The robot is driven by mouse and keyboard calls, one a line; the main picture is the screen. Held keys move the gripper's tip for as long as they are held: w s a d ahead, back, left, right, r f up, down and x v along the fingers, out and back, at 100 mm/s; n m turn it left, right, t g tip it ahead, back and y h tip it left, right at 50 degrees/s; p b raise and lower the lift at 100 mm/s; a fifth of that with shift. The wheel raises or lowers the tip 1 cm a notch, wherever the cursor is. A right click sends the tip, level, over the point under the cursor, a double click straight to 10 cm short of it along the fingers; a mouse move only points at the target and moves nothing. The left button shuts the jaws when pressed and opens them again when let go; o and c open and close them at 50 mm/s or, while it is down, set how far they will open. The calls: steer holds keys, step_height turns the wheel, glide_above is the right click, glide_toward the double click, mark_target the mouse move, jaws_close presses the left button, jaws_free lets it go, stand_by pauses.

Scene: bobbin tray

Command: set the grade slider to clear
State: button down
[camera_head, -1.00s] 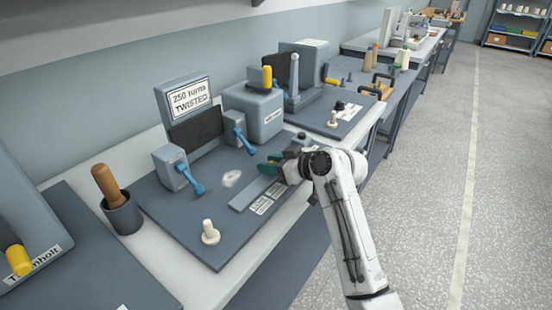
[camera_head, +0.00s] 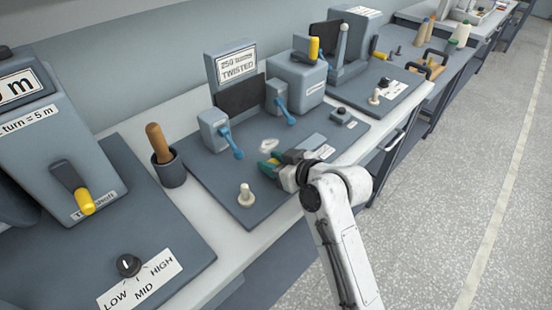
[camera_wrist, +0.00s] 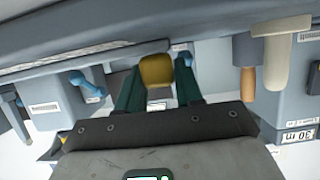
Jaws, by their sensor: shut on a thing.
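My gripper (camera_head: 267,165) has green fingers and is low over the dark board in front of the "250 turns TWISTED" sign. In the wrist view its two fingers (camera_wrist: 157,92) close on a mustard-yellow block, which I take for the slider knob (camera_wrist: 156,70). The pale grade slider strip (camera_head: 314,143) runs along the board, and its near-left part is hidden by my gripper and wrist. White labels (camera_head: 322,153) lie beside it, partly covered by my wrist. Their words are too small to read, so I cannot tell which mark the knob is at.
A cream peg (camera_head: 245,194) stands just left of my gripper. Blue levers (camera_head: 232,141) and a white loop (camera_head: 268,145) are behind it. A black knob box (camera_head: 343,114) sits at the board's far right. A cup with a wooden handle (camera_head: 168,174) stands left.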

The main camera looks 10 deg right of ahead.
steer(key=c, duration=0.8)
jaws_free()
steer(key=v, duration=1)
steer(key=shift+s+d+b, duration=0.25)
steer(key=shift+s+b, duration=0.1)
steer(key=s+d+f+m+g+h, duration=0.2)
steer(key=s+d+f, duration=0.3)
steer(key=s, duration=0.5)
steer(key=s+d+f+m+g+h, duration=0.3)
steer(key=s+d+f+g, duration=0.1)
steer(key=s+f, duration=0.5)
steer(key=s+d+f+m+g+h, duration=0.2)
steer(key=s+d+f, duration=0.3)
steer(key=s, duration=0.8)
step_height(320, 180, down, 3)
steer(key=shift+s+d+r+m+g+h, duration=0.1)
steer(key=shift+s+d+m+g+h, duration=0.15)
steer(key=shift+g+h, duration=0.45)
